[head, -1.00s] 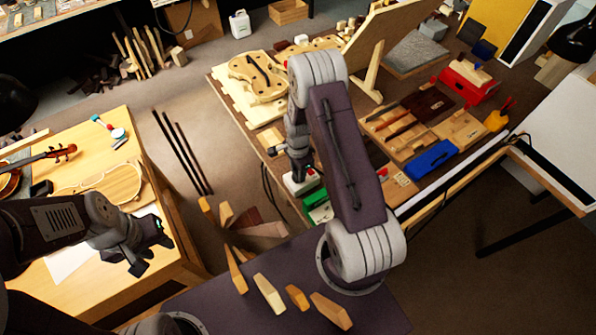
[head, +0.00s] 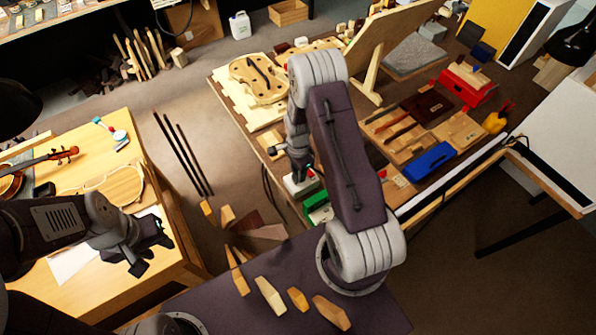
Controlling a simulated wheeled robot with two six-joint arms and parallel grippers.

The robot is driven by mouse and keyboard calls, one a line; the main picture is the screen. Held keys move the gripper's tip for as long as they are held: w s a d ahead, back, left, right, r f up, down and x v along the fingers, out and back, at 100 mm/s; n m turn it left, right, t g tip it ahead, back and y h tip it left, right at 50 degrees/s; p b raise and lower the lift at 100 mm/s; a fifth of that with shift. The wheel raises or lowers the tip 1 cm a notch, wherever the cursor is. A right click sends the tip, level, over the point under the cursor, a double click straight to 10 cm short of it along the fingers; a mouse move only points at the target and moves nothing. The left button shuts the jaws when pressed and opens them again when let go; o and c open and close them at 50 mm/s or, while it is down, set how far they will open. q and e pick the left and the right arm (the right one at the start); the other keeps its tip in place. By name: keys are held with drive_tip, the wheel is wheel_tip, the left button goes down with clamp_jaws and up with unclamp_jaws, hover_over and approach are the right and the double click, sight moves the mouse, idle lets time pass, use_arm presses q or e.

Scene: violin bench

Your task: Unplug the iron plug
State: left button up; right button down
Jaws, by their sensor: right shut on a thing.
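My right gripper (head: 301,172) reaches down in front of its own forearm. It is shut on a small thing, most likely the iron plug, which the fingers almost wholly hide. The gripper is just above a white box (head: 296,187), which looks like the socket, at the near left edge of the tool bench. I cannot tell whether the plug still touches the socket. My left gripper (head: 151,255) is open and empty, over the edge of the left wooden table.
A green box (head: 318,206) sits beside the white box. A blue box (head: 430,161) and a red box (head: 468,88) stand farther right on the bench. A violin (head: 40,161) lies on the left table.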

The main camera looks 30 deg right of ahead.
drive_tip(key=shift+r, duration=0.45)
drive_tip(key=shift+r+p, duration=0.1)
drive_tip(key=shift+p, duration=0.25)
wheel_tip(320, 180, up, 7)
drive_tip(key=p, duration=0.5)
drive_tip(key=shift+p, duration=0.35)
